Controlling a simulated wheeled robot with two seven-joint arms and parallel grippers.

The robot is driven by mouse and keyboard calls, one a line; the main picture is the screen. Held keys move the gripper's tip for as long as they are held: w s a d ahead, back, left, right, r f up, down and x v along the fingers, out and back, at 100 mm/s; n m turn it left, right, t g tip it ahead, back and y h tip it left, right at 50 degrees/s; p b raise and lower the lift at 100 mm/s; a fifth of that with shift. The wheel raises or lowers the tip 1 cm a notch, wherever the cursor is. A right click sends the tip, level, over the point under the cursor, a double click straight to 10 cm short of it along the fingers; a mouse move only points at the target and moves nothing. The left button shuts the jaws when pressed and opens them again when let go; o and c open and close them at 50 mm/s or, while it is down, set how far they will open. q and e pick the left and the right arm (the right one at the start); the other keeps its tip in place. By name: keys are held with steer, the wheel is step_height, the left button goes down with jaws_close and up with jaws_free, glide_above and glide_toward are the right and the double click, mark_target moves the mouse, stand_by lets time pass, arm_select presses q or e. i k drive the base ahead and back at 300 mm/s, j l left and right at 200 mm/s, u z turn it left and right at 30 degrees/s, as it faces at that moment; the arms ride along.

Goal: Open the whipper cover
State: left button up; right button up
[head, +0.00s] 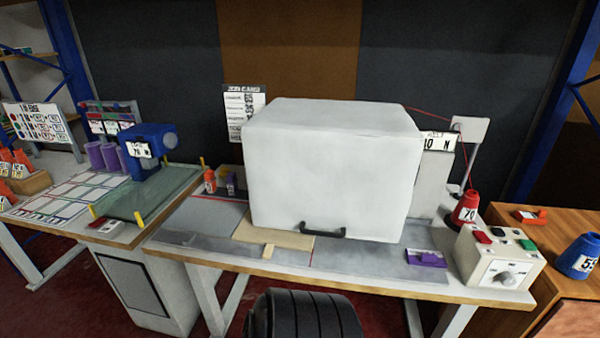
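The whipper cover (330,165) is a large white box with rounded edges on the middle of the grey work table. It is down, and what is under it is hidden. A black handle (323,231) sits at the bottom of its front face. Neither of my grippers shows in the head view, and nothing touches the handle.
A control box (500,262) with buttons and a red cone (466,207) stand right of the cover. A purple block (426,258) lies at the front edge. A tan board (268,236) lies by the cover's front left.

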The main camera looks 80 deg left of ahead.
mark_target(324, 168)
steer(key=u, duration=2.4)
